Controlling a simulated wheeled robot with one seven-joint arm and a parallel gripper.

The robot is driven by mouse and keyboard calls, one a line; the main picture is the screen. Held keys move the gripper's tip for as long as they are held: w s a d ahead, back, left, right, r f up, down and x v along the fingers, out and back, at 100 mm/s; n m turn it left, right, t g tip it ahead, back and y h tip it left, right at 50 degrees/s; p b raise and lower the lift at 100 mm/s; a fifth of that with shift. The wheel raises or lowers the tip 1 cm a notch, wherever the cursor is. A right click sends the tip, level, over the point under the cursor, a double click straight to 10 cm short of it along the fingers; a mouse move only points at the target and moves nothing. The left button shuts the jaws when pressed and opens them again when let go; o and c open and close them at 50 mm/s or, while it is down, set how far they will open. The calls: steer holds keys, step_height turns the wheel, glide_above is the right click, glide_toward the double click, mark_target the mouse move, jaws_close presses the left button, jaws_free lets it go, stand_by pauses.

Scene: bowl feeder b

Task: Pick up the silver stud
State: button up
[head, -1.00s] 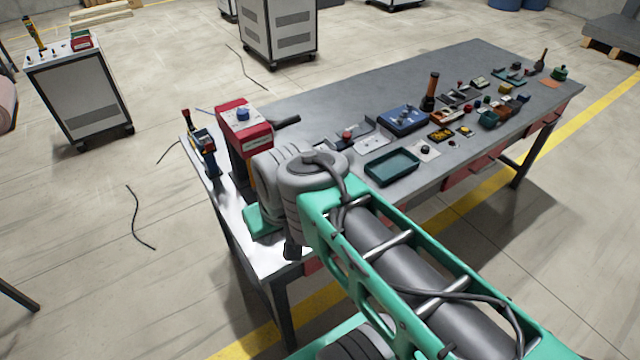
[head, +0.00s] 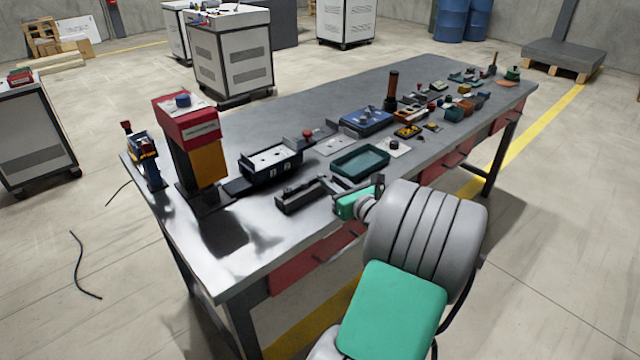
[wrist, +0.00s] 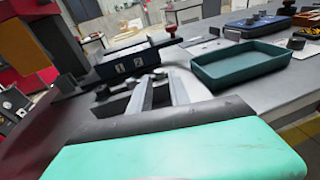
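My gripper (wrist: 162,78) shows in the wrist view as two grey fingers with a clear gap between them and nothing held. In the head view, its green body (head: 349,206) is low at the bench's front edge, right of a dark notched fixture (head: 300,196). The fingers point across the bench between the black box marked 1 and 2 (head: 272,163) and the green tray (head: 361,162). That box (wrist: 125,65) is ahead and left in the wrist view. I cannot clearly make out the silver stud in either view; small parts near the fingertips are too small to identify.
The green tray (wrist: 243,65) is close on the right. A red-topped press-like stand (head: 188,130) rises at the left. A blue case (head: 367,121) and several small items crowd the bench's right half. The bench's back left is bare.

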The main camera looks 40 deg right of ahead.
mark_target(322, 176)
steer(key=x, duration=0.4)
steer(key=shift+w+a+f, duration=0.1)
steer(key=shift+w+f, duration=0.15)
jaws_close()
